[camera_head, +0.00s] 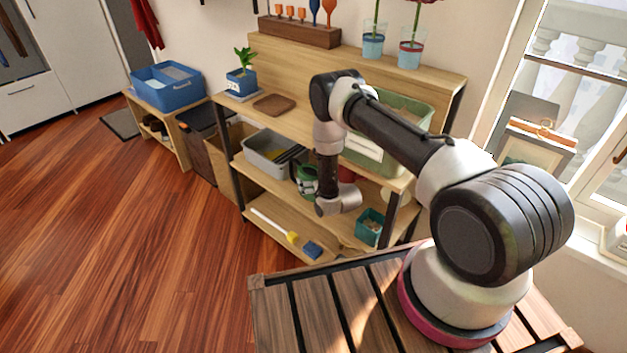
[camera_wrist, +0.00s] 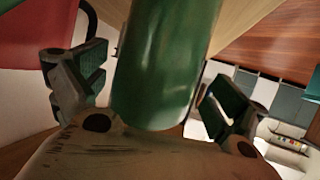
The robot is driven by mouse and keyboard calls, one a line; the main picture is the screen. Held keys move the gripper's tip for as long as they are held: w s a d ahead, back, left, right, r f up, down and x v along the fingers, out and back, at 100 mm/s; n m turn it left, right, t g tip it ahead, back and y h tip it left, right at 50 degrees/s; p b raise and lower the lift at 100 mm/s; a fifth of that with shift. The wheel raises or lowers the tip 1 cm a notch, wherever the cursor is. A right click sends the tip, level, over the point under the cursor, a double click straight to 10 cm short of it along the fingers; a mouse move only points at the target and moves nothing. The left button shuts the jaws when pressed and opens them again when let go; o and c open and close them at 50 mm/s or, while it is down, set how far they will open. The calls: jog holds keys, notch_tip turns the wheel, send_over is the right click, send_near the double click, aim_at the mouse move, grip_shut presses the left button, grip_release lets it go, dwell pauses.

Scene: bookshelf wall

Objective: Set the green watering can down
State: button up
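The green watering can (camera_head: 307,182) is at the middle shelf of the wooden rack, right of a grey bin. My arm partly hides it, and I cannot tell whether it rests on the board. In the wrist view its green body (camera_wrist: 165,70) fills the middle, close in front of my palm. My gripper (camera_wrist: 160,95) is open around it, one finger on each side, with a narrow gap visible on both sides. In the head view my wrist is beside the can, and the fingers are mostly hidden.
The grey bin (camera_head: 272,152) stands close left of the can. A teal box (camera_head: 369,226) is lower right. A dark upright (camera_head: 236,180) bounds the rack's left end. Wooden floor (camera_head: 130,240) is clear at left.

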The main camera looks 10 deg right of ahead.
jog(key=shift+r, duration=0.15)
jog(key=v, duration=1.2)
